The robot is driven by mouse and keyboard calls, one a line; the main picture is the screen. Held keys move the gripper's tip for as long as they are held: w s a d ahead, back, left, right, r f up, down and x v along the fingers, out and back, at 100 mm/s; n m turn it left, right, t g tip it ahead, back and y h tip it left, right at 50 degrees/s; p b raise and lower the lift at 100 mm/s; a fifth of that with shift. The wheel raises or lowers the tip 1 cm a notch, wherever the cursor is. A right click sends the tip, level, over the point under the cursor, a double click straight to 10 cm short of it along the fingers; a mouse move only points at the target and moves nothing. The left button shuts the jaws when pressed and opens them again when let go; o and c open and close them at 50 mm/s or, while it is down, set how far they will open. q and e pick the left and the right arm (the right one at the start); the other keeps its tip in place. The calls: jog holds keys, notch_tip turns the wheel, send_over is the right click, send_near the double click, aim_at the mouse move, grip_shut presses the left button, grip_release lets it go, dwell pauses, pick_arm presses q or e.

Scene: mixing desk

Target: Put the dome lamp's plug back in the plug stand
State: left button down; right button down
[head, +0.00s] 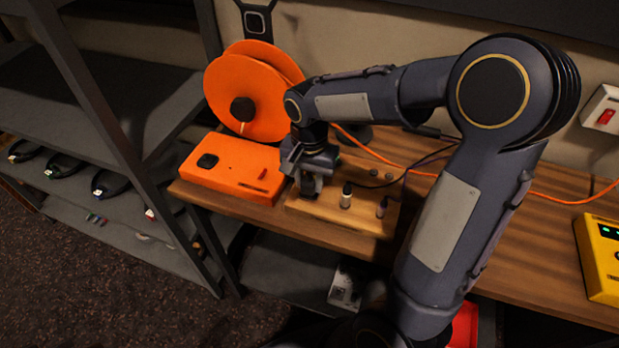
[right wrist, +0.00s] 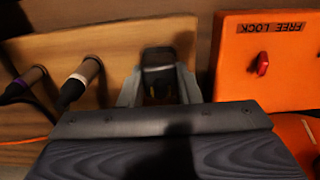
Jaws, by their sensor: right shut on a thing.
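The plug stand (head: 372,222) is a light wooden block on the desk, with several upright pegs or plugs. My right gripper (head: 310,186) is over its left end, pointing down. In the right wrist view its fingers (right wrist: 158,92) are shut on a dark plug (right wrist: 158,62), at the end of the stand (right wrist: 112,48) near the orange box. Whether the plug is seated or just above the stand I cannot tell. Two plugs stand beside it with cables, one with a white ring (right wrist: 82,80) and one with a purple ring (right wrist: 30,78). My left gripper is out of view.
An orange box (head: 235,165) marked FREE LOCK lies close left of the stand, with an orange reel (head: 245,85) behind. An orange cable (head: 560,198) and dark cables run behind the stand. A yellow box (head: 602,255) sits far right. The desk between is partly hidden by my arm.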

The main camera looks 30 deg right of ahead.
aim_at(310, 180)
jog(key=shift+f+b, duration=0.5)
jog(key=shift+f, duration=0.15)
dwell(0.3)
jog(key=c, duration=1)
grip_release()
jog(key=shift+o, duration=0.2)
notch_tip(310, 180, up, 8)
jog(key=shift+f, duration=0.1)
jog(key=s+a+n+t+y, duration=0.2)
jog(key=s+n, duration=0.2)
jog(key=s, duration=0.4)
jog(key=s+a+n+t+y, duration=0.1)
jog(key=s+a+n+t, duration=0.1)
jog(key=s, duration=0.7)
jog(key=shift+f+n+t+y, duration=0.4)
jog(key=shift+n+t, duration=0.4)
jog(key=shift+n, duration=0.4)
